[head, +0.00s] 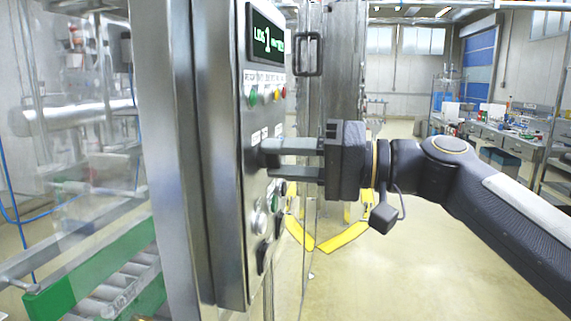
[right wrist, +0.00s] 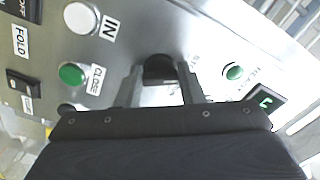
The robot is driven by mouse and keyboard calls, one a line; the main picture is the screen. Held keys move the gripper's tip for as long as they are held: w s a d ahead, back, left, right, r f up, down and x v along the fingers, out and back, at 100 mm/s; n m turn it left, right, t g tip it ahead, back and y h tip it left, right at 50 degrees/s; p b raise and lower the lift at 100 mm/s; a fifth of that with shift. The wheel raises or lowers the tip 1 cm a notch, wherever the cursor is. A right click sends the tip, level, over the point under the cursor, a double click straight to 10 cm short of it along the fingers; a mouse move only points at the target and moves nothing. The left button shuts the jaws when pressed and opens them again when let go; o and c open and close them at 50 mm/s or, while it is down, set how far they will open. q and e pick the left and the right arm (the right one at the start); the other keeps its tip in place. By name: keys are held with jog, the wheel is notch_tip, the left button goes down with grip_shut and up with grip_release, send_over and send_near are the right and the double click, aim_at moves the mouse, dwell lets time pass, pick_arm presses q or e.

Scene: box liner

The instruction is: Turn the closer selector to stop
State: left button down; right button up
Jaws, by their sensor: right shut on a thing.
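The grey control panel (head: 245,110) stands upright on a steel cabinet in the head view. My right gripper (head: 268,161) reaches it from the right, its two fingers at the panel face. In the right wrist view my gripper (right wrist: 160,88) is shut on a black selector knob (right wrist: 158,68), with a finger on each side. The knob is partly covered by the fingers, and its pointing direction is hard to tell. A green button (right wrist: 72,74) labelled CLOSE sits left of it. My left gripper is not in view.
A lit display (head: 267,42) tops the panel.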

jog(key=o, duration=1)
jog(key=shift+d, duration=0.15)
jog(key=v, duration=0.7)
jog(key=shift+s+d+b, duration=0.1)
jog(key=shift+d+b, duration=0.15)
jog(key=shift+b, duration=0.1)
jog(key=shift+f, duration=0.1)
jog(key=s+d+f+m+h, duration=0.2)
jog(key=s+d+f+h, duration=0.3)
jog(key=f, duration=0.8)
jog(key=s+d+f+m+t+h, duration=0.15)
jog(key=s+f+h, duration=0.4)
jog(key=f, duration=0.85)
jog(key=s+d+f+m+h, duration=0.2)
jog(key=s+d+f+h, duration=0.15)
jog(key=s+f, duration=0.7)
jog(key=shift+n+g, duration=0.25)
jog(key=shift+n, duration=0.1)
jog(key=w+r+p, duration=0.1)
jog(key=r+p, duration=0.2)
jog(key=p, duration=0.1)
jog(key=w+r+p, duration=0.1)
jog(key=r+p, duration=0.2)
jog(key=p, duration=0.1)
jog(key=r+p, duration=0.3)
jog(key=p, duration=0.1)
jog(key=shift+w+d+r, duration=0.35)
jog(key=shift+w+d, duration=0.05)
